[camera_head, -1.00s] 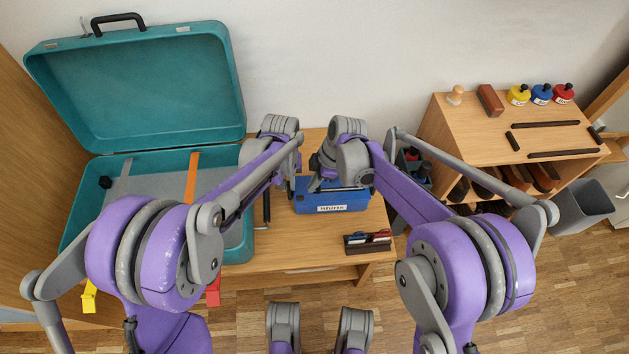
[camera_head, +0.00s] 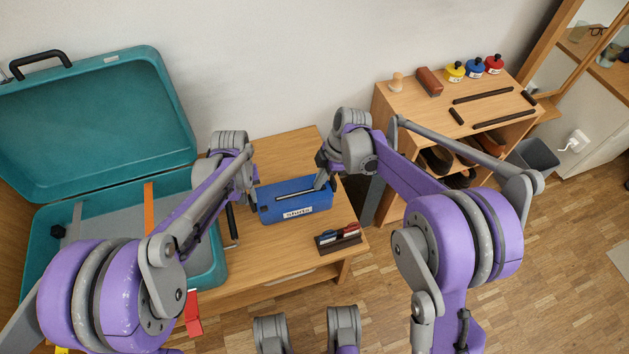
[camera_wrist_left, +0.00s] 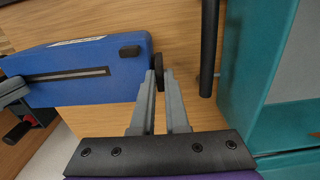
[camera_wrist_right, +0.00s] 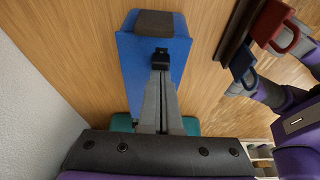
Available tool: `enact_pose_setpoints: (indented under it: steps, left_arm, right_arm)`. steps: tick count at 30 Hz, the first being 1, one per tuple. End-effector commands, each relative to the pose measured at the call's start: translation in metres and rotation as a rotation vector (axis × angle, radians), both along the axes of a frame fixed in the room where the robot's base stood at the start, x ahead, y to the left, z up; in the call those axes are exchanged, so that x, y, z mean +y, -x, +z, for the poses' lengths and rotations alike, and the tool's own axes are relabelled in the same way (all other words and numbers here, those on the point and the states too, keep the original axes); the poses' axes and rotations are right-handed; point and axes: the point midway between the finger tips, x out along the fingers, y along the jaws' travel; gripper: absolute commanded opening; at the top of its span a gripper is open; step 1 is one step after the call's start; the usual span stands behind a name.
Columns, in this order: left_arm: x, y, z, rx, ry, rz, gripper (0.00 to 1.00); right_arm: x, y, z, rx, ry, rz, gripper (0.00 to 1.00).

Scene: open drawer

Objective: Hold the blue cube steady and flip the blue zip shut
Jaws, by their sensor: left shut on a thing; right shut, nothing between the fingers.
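The blue cube appears as a long blue box (camera_head: 290,213) with a white "Shirts" label, lying on the wooden table. A narrow dark-edged zip strip (camera_wrist_left: 70,76) runs along its top. My left gripper (camera_head: 254,192) is shut on a dark tab (camera_wrist_left: 158,72) at the box's left end. My right gripper (camera_head: 321,183) is shut and empty at the right end of the strip. In the right wrist view a small black slider (camera_wrist_right: 160,57) sits right at its fingertips, beside a dark end tab (camera_wrist_right: 154,23). Contact with the slider is unclear.
An open teal suitcase (camera_head: 206,262) stands left, with a black rod (camera_head: 231,222) beside it. A small dark stand with red and blue items (camera_head: 338,238) is near the table's front right. A wooden shelf (camera_head: 410,100) stands right. The table behind the box is clear.

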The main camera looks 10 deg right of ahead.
Motion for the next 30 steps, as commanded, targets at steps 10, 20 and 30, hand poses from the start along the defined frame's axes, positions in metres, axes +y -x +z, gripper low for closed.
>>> enact_pose_setpoints:
  steps: [10, 20, 30]
  left_arm:
    - [0.001, 0.0, 0.0, 0.0, -0.001, 0.0, 0.0]
    - [0.001, 0.0, 0.0, 0.0, -0.001, 0.0, 0.0]
    - [0.0, 0.0, 0.0, 0.0, -0.001, 0.0, 0.0]
  right_arm:
    - [-0.008, -0.001, 0.023, 0.0, 0.001, -0.001, 0.0]
    - [-0.028, -0.004, 0.08, 0.0, 0.001, -0.001, 0.0]
    - [-0.033, -0.005, 0.095, 0.0, 0.0, 0.0, 0.0]
